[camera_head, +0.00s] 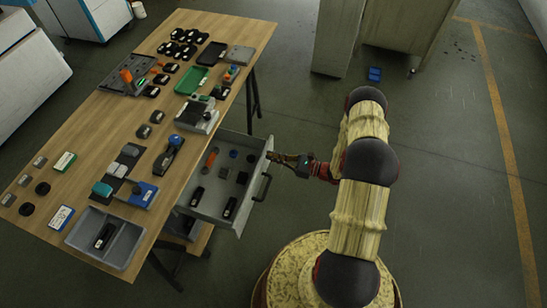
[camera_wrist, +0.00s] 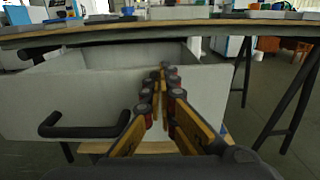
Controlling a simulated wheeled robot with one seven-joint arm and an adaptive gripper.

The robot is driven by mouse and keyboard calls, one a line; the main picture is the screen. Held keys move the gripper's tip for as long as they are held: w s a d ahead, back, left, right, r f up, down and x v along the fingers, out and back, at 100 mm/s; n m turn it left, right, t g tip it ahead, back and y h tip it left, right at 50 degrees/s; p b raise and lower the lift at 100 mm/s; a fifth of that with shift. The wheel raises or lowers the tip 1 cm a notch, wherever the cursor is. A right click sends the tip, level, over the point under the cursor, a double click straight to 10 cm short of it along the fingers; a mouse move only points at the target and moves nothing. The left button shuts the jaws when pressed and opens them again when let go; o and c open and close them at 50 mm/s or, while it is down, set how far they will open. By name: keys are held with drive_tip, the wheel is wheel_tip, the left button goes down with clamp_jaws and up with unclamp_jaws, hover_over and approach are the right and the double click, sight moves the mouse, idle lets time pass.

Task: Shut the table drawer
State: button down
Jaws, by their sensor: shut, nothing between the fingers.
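The grey table drawer (camera_head: 238,218) stands pulled out from under the wooden table (camera_head: 215,30). Several small items lie in it, among them dark blocks and an orange-handled tool (camera_head: 210,160). Its front has a black bar handle (camera_head: 263,187), which also shows at the left in the wrist view (camera_wrist: 85,131). My gripper (camera_head: 272,156) is shut and empty at the far end of the drawer front, near its top edge. In the wrist view the fingertips (camera_wrist: 163,70) overlap the drawer front, right of the handle; I cannot tell whether they touch it.
The table top holds many items, including a green tray (camera_head: 192,80) and a grey tray (camera_head: 84,240). Dark table legs (camera_head: 253,92) stand near the drawer. A cabinet (camera_head: 400,25) and a small blue object (camera_head: 375,74) are at the back. The floor at right is clear.

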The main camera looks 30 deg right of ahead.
drive_tip(key=shift+b+x, duration=2.4)
drive_tip(key=shift+x, duration=11.15)
